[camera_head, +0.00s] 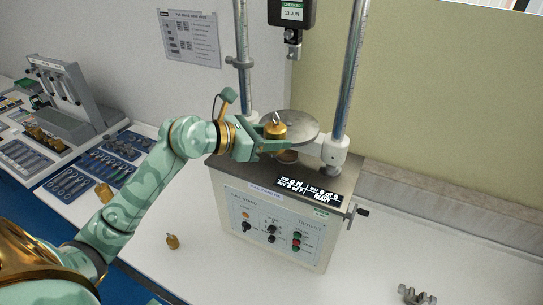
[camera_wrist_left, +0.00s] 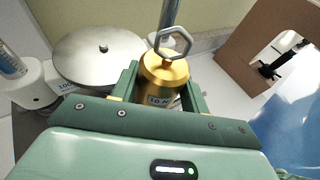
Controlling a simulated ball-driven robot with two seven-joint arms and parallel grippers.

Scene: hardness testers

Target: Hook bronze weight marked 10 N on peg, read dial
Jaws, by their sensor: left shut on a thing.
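My left gripper (camera_head: 277,139) is shut on a bronze weight (camera_head: 275,130) with a hexagonal ring on top. In the left wrist view the weight (camera_wrist_left: 163,78) stands upright between the fingers and its label reads 10 N. The gripper holds it in front of the tester's round metal plate (camera_head: 305,124). The tester's display (camera_head: 309,190) appears to read 0 N and READY. My right gripper is not in view.
The tester (camera_head: 275,231) stands on a white bench, between wall and open bench space. Two upright columns (camera_head: 348,75) flank the plate, with a hanging head (camera_head: 292,14) above. A grey metal part (camera_head: 415,296) lies front right.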

